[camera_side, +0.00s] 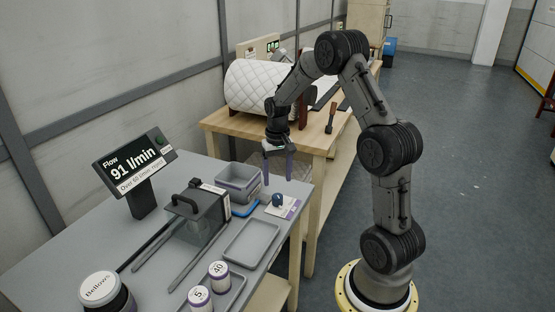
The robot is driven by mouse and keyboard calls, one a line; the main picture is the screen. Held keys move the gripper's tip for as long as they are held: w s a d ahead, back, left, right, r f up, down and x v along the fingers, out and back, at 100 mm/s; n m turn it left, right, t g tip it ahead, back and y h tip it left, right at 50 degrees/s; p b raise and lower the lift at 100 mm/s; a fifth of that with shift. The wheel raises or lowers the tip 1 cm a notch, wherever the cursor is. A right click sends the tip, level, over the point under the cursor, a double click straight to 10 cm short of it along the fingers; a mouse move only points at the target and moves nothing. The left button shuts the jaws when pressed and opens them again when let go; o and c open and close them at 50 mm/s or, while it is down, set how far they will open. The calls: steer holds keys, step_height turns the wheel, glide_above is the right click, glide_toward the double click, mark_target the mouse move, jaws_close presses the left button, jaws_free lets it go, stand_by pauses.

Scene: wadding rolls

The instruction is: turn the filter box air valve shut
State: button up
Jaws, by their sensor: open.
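A dark blue knob (278,199) stands on a small white labelled plate (288,208) near the right edge of the grey table; it looks like the air valve. A short blue hose (246,210) runs between it and a dark grey box with a black handle (205,206), which looks like the filter box. The knob's exact turn angle is too small to tell. My gripper (278,178) points down with its fingers apart and empty, above the knob and apart from it. A flow display (134,171) reads 91 l/min.
A grey bin (240,179) stands just left of my gripper. An empty tray (251,243) lies in front of the knob. White weights (219,270) marked 40 and 5 and a Bellows jar (103,291) stand nearer. A quilted white roll (262,85) lies on the wooden table behind.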

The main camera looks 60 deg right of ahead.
mark_target(277, 196)
step_height(277, 196, up, 7)
stand_by(0.3)
steer(key=shift+f, duration=0.1)
steer(key=s+a+r+n+t+h, duration=0.1)
steer(key=a+r+n+t, duration=0.1)
steer(key=a+r, duration=0.55)
steer(key=s+a+r+n+t, duration=0.2)
steer(key=a+r, duration=0.5)
steer(key=a, duration=0.1)
steer(key=s+a+r+n+t, duration=0.1)
steer(key=s+a+n, duration=0.2)
steer(key=s+a, duration=0.45)
steer(key=s+a+f+n+y, duration=0.1)
steer(key=s+f+n, duration=0.1)
steer(key=s+f, duration=0.3)
steer(key=s, duration=0.2)
steer(key=shift+s+a+t, duration=0.25)
steer(key=shift+s+t, duration=0.05)
